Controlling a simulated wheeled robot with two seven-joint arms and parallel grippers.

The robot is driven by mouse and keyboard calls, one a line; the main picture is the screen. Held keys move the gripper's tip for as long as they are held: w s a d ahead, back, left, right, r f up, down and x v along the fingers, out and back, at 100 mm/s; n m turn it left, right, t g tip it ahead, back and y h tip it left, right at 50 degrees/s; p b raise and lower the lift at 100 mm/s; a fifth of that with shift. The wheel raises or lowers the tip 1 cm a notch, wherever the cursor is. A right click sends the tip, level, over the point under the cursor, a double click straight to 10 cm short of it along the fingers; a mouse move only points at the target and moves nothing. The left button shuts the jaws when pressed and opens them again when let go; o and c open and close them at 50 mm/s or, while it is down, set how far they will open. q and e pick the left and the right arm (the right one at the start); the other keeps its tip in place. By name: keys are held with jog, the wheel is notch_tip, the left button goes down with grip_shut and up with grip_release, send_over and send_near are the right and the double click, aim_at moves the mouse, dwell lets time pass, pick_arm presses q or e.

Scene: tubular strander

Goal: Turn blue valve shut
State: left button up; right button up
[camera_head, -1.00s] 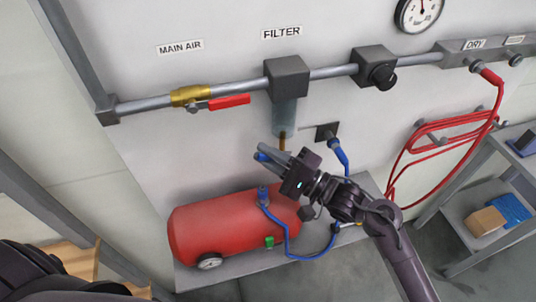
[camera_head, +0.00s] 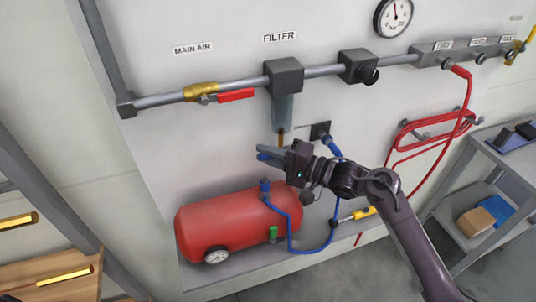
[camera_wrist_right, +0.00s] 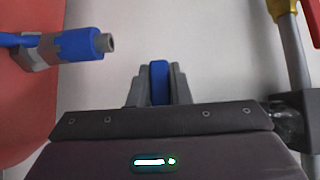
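My right gripper (camera_head: 262,153) is in front of the panel, just below and left of the filter (camera_head: 283,112) and above the red tank (camera_head: 238,222). In the right wrist view its fingers (camera_wrist_right: 159,86) stand close on both sides of a narrow blue piece (camera_wrist_right: 159,80) and look shut on it. The blue piece (camera_head: 262,157) also shows at the fingertips in the head view. I cannot tell whether it is the blue valve or what it is fixed to. My left gripper is not in view.
A blue fitting (camera_head: 265,186) with a blue hose (camera_head: 298,211) rises from the tank. A red lever (camera_head: 236,95) sits on the brass valve (camera_head: 201,90) above left. A red hose (camera_head: 436,126) hangs at the right. A grey shelf unit (camera_head: 493,157) stands beyond it.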

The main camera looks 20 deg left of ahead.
jog(key=o, duration=0.5)
jog(key=shift+f, duration=0.1)
jog(key=shift+c, duration=0.2)
jog(key=d+b, duration=0.1)
jog(key=d, duration=0.2)
jog(key=s+d+b, duration=0.1)
jog(key=d, duration=0.2)
jog(key=shift+s+d+f, duration=0.1)
jog(key=shift+s+d, duration=0.05)
jog(key=shift+d, duration=0.25)
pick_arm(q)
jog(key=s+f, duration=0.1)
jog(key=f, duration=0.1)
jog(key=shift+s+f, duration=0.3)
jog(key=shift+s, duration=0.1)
pick_arm(e)
jog(key=shift+s+d, duration=0.1)
jog(key=shift+d, duration=0.35)
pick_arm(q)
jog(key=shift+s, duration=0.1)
